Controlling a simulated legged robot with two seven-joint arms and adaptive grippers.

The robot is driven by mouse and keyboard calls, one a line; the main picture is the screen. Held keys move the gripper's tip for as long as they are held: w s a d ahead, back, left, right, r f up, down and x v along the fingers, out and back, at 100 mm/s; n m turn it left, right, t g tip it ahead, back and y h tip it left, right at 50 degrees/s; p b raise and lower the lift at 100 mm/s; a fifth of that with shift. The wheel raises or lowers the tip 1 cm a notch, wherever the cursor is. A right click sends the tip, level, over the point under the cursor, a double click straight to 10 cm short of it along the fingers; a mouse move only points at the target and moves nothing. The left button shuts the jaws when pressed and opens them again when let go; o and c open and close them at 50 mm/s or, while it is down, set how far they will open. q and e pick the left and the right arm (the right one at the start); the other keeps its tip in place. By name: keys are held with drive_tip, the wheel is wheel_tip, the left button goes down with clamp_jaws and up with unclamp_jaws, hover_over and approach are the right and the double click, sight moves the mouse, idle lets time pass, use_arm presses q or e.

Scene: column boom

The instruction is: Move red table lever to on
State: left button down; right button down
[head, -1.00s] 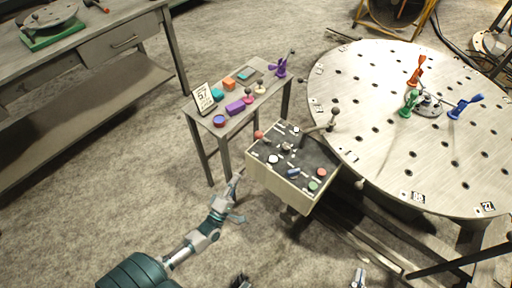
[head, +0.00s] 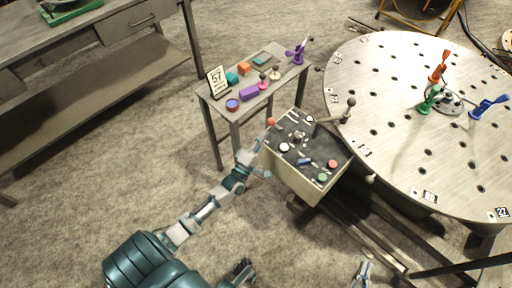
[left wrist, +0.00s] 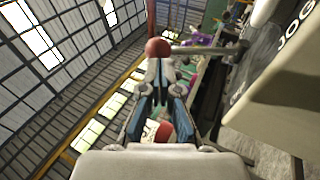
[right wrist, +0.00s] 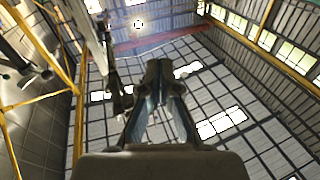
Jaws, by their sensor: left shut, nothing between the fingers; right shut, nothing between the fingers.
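The red-knobbed lever (head: 271,122) sticks out at the left back corner of the control box (head: 290,178) beside the round table. In the left wrist view its red ball (left wrist: 158,47) is just beyond my fingertips, with a grey rod running right from it. My left gripper (head: 262,163) is shut and empty, close to the lever; contact cannot be told. It also shows in the left wrist view (left wrist: 160,72). My right gripper (head: 363,270) is at the bottom of the head view, away from the box. The right wrist view shows it shut and empty (right wrist: 159,68).
The box top carries a white knob (head: 284,147), a blue switch (head: 305,162), red and green buttons (head: 322,177) and a larger dark-knobbed lever (head: 350,102). A small table (head: 215,104) with coloured objects stands behind. The round perforated table (head: 390,150) is at right.

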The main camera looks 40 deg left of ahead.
use_arm(q)
drive_tip(key=shift+x, duration=0.8)
